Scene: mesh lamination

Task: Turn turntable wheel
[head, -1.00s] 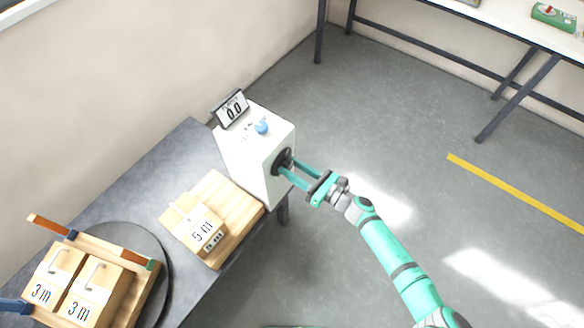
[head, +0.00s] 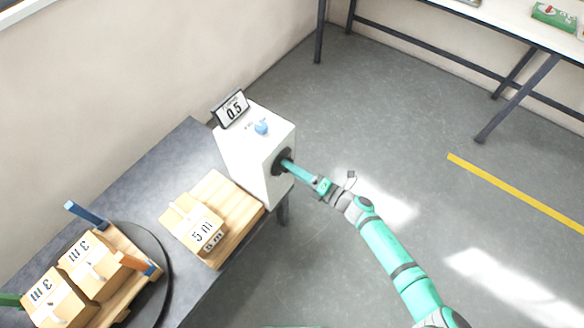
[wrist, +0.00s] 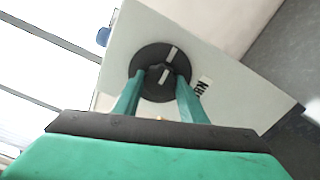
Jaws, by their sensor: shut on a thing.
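The white machine box (head: 252,160) stands at the far end of the grey table, with a black round wheel (head: 279,161) on its right side. The wheel also shows in the wrist view (wrist: 145,60), with a pale mark on its face. My gripper (head: 285,164) is shut on the wheel's central knob (wrist: 157,74), one finger on each side. The display (head: 232,107) on top of the box reads 0.5. The dark round turntable (head: 158,262) at the lower left bears a wooden pallet with boxes marked 3 m (head: 92,261) and coloured posts.
A wooden pallet (head: 244,200) with a box marked 5 m (head: 194,222) lies on the grey table (head: 150,180) between turntable and machine. A blue knob (head: 262,127) sits on the machine's top. The floor on the right is open.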

